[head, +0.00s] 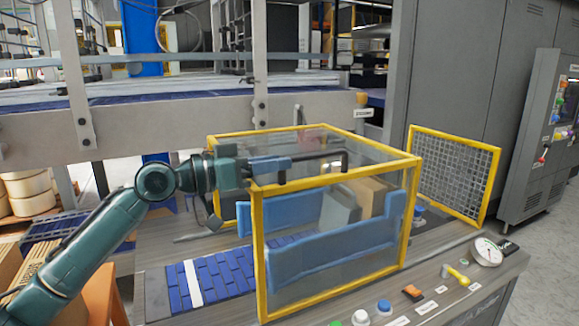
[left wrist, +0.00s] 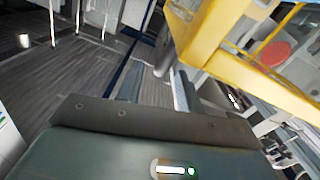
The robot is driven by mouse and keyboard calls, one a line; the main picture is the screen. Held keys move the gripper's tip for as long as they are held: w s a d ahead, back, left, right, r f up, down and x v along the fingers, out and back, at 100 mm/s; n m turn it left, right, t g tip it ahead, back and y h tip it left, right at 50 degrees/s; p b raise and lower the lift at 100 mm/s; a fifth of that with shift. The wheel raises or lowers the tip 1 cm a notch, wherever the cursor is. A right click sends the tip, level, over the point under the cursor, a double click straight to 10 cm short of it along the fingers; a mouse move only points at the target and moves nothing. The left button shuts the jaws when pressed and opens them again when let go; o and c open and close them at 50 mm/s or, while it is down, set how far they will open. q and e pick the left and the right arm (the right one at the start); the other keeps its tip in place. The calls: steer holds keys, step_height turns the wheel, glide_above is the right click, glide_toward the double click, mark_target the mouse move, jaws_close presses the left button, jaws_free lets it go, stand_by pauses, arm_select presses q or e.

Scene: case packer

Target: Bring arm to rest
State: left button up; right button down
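My left arm comes in from the left in the head view. Its gripper (head: 287,163) is at the near top edge of the yellow-framed clear guard (head: 345,177), close to a dark bar-shaped handle (head: 320,155). I cannot tell whether they touch. In the left wrist view, the left gripper's two fingers (left wrist: 158,88) show apart beyond the dark palm, with nothing visible between them. The yellow guard frame (left wrist: 215,40) is close on the right there. My right gripper is in neither view.
A blue belt (head: 215,278) runs into the guard, with blue side panels (head: 335,247) and a carton (head: 370,197) inside. A yellow-framed mesh panel (head: 455,172) stands to the right. Buttons and a gauge (head: 487,252) line the front edge. A grey beam (head: 160,130) crosses behind.

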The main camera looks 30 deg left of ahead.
arm_select(q)
steer(key=shift+s+a, duration=0.25)
steer(key=shift+s, duration=0.1)
steer(key=shift+r, duration=0.1)
